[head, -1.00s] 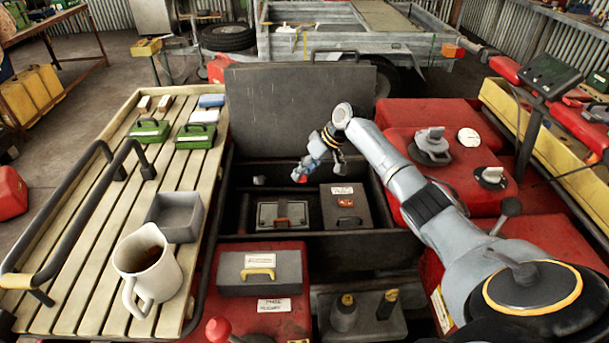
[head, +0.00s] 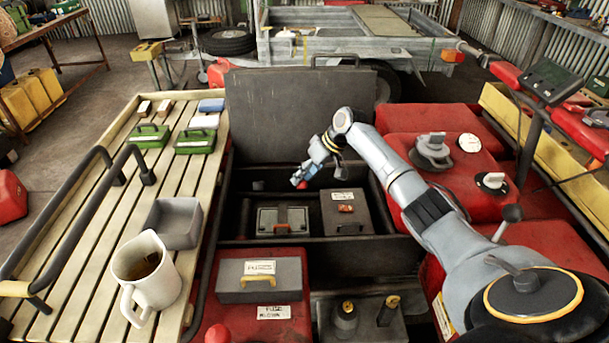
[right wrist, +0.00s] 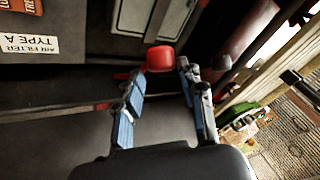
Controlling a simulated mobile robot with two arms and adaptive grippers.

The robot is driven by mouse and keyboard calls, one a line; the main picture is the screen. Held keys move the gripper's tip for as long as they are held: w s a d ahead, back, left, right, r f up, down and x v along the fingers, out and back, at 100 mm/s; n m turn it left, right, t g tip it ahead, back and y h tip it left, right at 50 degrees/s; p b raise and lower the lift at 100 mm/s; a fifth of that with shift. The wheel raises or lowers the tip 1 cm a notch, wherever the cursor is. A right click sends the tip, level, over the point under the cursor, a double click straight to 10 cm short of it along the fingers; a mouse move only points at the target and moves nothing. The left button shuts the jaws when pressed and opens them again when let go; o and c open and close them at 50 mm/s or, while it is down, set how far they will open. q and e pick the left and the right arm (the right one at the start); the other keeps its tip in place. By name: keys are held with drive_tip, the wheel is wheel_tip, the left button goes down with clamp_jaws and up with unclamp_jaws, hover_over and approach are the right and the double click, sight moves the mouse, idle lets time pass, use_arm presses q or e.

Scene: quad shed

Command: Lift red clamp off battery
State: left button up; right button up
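The red clamp (right wrist: 160,58) shows in the right wrist view as a small red block between and just beyond my fingertips. In the head view the red clamp (head: 302,185) is a small red spot at the tip of my right gripper (head: 305,176), over the dark back part of the open box. The right gripper (right wrist: 158,74) has its two blue-padded fingers spread. I cannot tell whether either touches the clamp. The battery cannot be clearly made out in the shadow and behind the gripper. My left gripper is not in view.
The box's raised lid (head: 300,110) stands behind the gripper. In the box are a grey labelled case (head: 345,222) and a light-topped case (head: 268,222). A slatted rack (head: 60,290) with a mug (head: 146,272) is at left; red tanks (head: 440,152) are at right.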

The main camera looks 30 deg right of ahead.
drive_tip(key=v, duration=1.2)
